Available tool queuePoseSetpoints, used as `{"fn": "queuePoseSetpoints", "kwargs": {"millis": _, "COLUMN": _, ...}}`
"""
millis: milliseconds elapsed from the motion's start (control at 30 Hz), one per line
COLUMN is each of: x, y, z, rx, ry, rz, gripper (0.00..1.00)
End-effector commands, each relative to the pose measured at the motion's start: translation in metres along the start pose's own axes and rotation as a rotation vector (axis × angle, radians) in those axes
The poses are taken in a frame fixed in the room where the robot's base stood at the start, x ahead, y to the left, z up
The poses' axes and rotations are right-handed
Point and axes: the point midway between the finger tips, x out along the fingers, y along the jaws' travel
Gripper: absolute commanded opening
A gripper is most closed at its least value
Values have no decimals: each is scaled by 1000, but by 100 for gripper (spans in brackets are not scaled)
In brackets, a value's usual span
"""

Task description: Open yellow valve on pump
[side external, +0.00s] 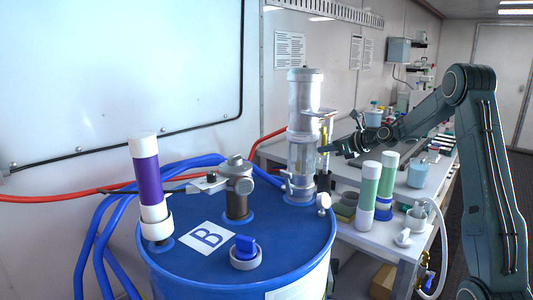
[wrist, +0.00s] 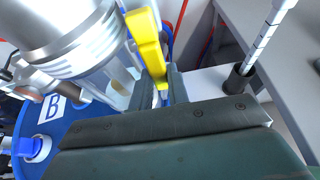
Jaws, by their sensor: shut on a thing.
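The pump (side external: 304,95) is an upright silver cylinder on the blue drum (side external: 285,245), which carries a white label with a blue letter B. In the wrist view the pump (wrist: 75,45) fills the upper left. The yellow valve (wrist: 147,42) has a flat lever handle beside the pump body. My gripper (wrist: 160,90) is shut on the lower end of this handle, with a finger on each side. In the side view my gripper (side external: 331,149) reaches the pump from the right; the valve there is small and partly hidden.
A purple and white cylinder (side external: 147,185) and a metal fitting (side external: 237,186) stand on the drum. Blue hoses (side external: 98,225) loop at the left.

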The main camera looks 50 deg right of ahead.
Motion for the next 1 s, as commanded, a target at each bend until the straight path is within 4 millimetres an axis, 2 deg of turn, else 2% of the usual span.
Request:
{"fn": "queuePoseSetpoints", "kwargs": {"millis": 67, "x": 0, "y": 1, "z": 0, "rx": 2, "ry": -1, "rz": 2, "gripper": 0}}
{"fn": "queuePoseSetpoints", "kwargs": {"millis": 100, "x": 0, "y": 1, "z": 0, "rx": 2, "ry": -1, "rz": 2, "gripper": 21}}
{"fn": "queuePoseSetpoints", "kwargs": {"millis": 200, "x": 0, "y": 1, "z": 0, "rx": 1, "ry": -1, "rz": 1, "gripper": 39}}
{"fn": "queuePoseSetpoints", "kwargs": {"millis": 667, "x": 0, "y": -1, "z": 0, "rx": -30, "ry": 0, "rz": -10, "gripper": 39}}
{"fn": "queuePoseSetpoints", "kwargs": {"millis": 1000, "x": 0, "y": -10, "z": 2, "rx": -197, "ry": -2, "rz": -80, "gripper": 39}}
